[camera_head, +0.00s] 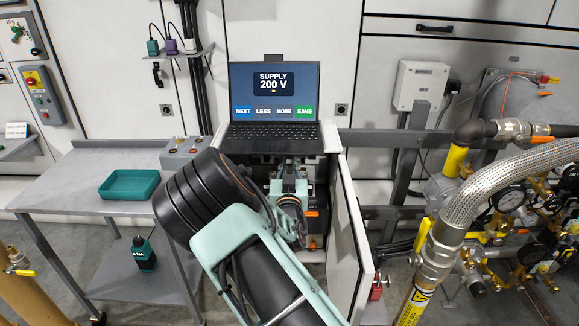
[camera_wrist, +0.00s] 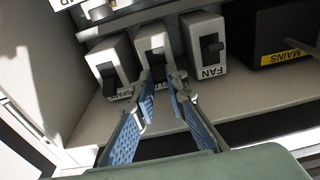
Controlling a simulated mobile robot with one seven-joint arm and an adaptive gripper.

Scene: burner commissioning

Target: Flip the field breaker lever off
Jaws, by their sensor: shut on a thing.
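In the wrist view, three white breakers with dark levers stand in a row inside a cabinet. The right breaker (camera_wrist: 204,42) is labelled FAN. My gripper (camera_wrist: 163,82), with blue ribbed finger pads, is at the middle breaker, shut on its dark lever (camera_wrist: 157,66). The fingertips hide part of the lever. In the head view my arm reaches into the open cabinet under the laptop, and the breakers are hidden there.
A black box labelled MAINS (camera_wrist: 283,38) stands right of the FAN breaker. The open cabinet door (camera_head: 348,240) is close to my arm's right. A laptop (camera_head: 273,100) reading SUPPLY 200 V sits on top. A grey table (camera_head: 85,180) with a teal tray (camera_head: 129,185) stands left.

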